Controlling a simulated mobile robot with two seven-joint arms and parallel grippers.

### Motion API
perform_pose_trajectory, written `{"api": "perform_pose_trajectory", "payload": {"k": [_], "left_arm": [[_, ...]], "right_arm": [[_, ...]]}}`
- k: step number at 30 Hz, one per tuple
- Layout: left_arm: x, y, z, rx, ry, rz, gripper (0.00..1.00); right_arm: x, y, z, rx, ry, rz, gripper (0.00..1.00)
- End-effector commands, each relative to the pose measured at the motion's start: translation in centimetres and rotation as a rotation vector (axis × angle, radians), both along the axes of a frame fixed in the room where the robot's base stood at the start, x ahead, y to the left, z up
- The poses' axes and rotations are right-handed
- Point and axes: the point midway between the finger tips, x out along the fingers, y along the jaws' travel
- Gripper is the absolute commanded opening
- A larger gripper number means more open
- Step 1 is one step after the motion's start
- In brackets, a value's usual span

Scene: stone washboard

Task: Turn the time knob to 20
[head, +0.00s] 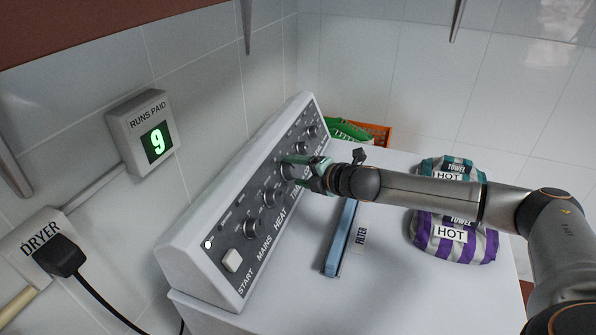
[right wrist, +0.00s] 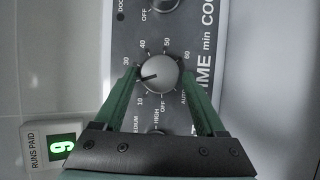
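The grey control panel (head: 262,205) stands tilted on the white dryer top, with a row of round knobs. The time knob (right wrist: 160,75) shows in the right wrist view, and its dark mark points left and slightly down, between the 10 and 30 marks, where the 20 would sit. That stretch of the scale is covered by a green finger. My right gripper (right wrist: 158,82) has its two fingers on opposite sides of this knob, seemingly against it. In the head view, my right gripper (head: 305,170) hides most of the knob. My left gripper is not in view.
Other knobs (head: 251,228) sit on both sides along the panel. A runs-paid display (head: 155,141) reads 9. A blue filter handle (head: 341,240) and rolled towels (head: 454,240) lie below my right arm. Baskets (head: 377,132) stand behind.

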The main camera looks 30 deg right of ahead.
Motion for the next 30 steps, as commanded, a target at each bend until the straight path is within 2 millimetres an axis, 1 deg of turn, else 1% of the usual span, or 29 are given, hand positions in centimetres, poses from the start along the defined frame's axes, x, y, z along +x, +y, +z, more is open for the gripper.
{"api": "perform_pose_trajectory", "payload": {"k": [1,5,13,17,20,30], "left_arm": [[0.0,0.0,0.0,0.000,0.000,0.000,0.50],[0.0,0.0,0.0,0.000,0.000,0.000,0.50],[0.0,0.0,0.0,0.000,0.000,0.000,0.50],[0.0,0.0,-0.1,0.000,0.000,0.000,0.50],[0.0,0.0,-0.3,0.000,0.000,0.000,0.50],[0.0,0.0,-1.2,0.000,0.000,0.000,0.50]], "right_arm": [[0.0,0.0,0.0,0.000,0.000,0.000,0.79],[0.0,0.0,0.0,-0.001,0.000,0.000,0.94],[-0.1,0.0,0.1,-0.001,-0.001,0.001,0.94],[-0.8,-0.2,0.3,-0.001,-0.001,0.001,0.94],[-2.0,-0.6,0.8,-0.003,-0.001,0.000,0.94],[-7.7,-2.0,3.2,-0.004,0.001,-0.001,0.94]]}}
